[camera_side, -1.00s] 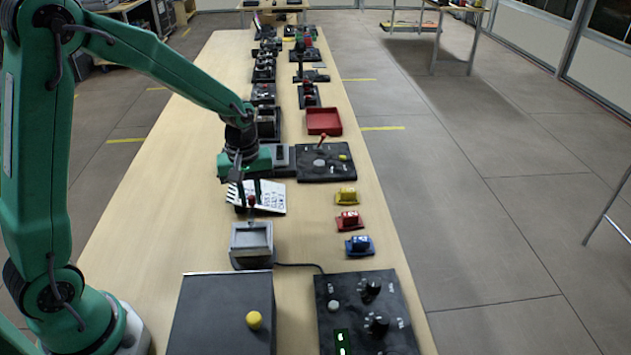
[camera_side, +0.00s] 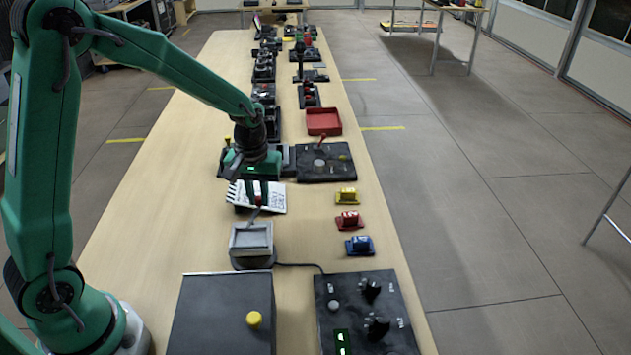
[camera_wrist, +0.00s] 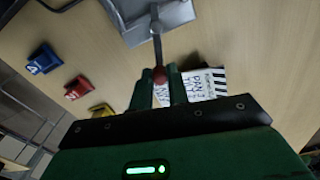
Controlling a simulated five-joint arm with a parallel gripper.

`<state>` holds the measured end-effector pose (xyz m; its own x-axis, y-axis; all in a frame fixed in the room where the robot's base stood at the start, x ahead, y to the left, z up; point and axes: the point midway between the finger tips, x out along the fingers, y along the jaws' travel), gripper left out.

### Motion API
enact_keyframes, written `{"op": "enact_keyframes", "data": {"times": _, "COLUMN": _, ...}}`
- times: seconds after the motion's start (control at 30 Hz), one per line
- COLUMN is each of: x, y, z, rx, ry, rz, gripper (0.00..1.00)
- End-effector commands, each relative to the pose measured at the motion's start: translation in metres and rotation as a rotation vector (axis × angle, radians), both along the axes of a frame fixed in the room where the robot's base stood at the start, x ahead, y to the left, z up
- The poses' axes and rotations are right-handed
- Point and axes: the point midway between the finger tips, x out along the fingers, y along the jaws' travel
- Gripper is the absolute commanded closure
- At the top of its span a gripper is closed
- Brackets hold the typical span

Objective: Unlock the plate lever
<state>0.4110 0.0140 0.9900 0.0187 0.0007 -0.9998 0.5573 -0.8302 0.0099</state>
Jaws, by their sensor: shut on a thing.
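The plate lever (camera_side: 254,214) is a thin grey rod rising from the far side of a grey plate device (camera_side: 250,239). In the side view it leans away from the plate, and its knob is mostly hidden. In the wrist view the rod (camera_wrist: 157,45) ends in a red knob (camera_wrist: 159,76) between my two fingers. My gripper (camera_side: 258,192) is shut on this knob from above. It also shows in the wrist view (camera_wrist: 159,85), with a green finger on each side of the knob.
A black-and-white printed card (camera_side: 271,197) lies just beyond the lever. Yellow (camera_side: 346,196), red (camera_side: 348,220) and blue (camera_side: 359,244) blocks stand to the right. A dark box with a yellow knob (camera_side: 254,319) and a control panel (camera_side: 362,315) are nearer.

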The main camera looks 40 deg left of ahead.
Motion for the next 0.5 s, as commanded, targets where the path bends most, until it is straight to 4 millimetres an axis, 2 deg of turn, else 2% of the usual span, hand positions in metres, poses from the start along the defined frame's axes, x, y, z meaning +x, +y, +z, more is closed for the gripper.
{"op": "enact_keyframes", "data": {"times": 0.5, "x": 0.004, "y": -0.024, "z": 0.0, "rx": 0.004, "ry": 0.017, "rz": -0.493, "gripper": 1.0}}
